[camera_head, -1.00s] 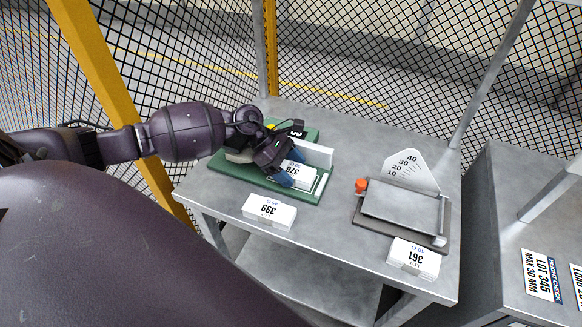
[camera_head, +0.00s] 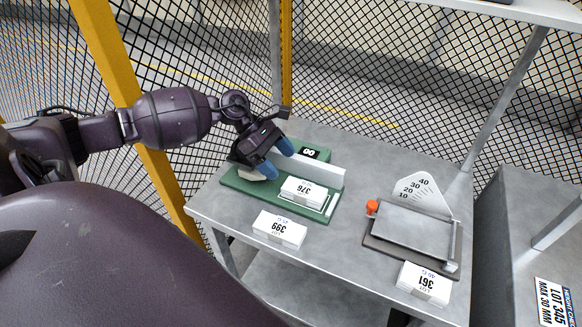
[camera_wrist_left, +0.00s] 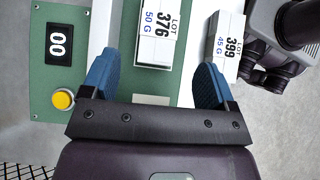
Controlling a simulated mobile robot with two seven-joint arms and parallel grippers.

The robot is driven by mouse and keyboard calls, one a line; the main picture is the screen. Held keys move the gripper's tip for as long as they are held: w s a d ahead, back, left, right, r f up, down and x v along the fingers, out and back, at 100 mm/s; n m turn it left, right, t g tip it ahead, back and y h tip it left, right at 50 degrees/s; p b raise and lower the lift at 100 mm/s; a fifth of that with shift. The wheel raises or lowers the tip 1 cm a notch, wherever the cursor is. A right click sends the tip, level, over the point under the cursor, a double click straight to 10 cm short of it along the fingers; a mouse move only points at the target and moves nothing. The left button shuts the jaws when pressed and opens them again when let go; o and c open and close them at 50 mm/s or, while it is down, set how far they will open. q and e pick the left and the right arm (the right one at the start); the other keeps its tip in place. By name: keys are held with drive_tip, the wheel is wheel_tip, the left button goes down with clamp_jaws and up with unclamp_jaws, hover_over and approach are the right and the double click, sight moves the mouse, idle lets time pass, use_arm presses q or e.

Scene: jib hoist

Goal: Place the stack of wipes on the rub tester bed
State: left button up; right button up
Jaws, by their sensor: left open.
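The wipe stack marked LOT 376 (camera_head: 302,191) is a white block lying on the green rub tester (camera_head: 240,183), on its bed beside the long white bar (camera_head: 315,172). It also shows in the left wrist view (camera_wrist_left: 156,35), ahead of and between the fingers. My left gripper (camera_head: 275,158) is open, its blue fingertips apart from the stack, above and to the left of it. It also shows in the left wrist view (camera_wrist_left: 155,75). A display reading 00 (camera_wrist_left: 59,44) and a yellow button (camera_wrist_left: 62,100) are on the tester. My right gripper is not in view.
A white stack marked 399 (camera_head: 279,229) lies at the table's front edge. Another marked 361 (camera_head: 424,284) lies at the front right, by a grey tilting plate (camera_head: 412,227) with an angle scale and orange knob. A mesh fence stands behind the table.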

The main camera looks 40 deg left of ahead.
use_arm(q)
drive_tip(key=shift+v, duration=1.35)
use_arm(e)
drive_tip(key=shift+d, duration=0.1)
use_arm(q)
drive_tip(key=shift+f, duration=0.1)
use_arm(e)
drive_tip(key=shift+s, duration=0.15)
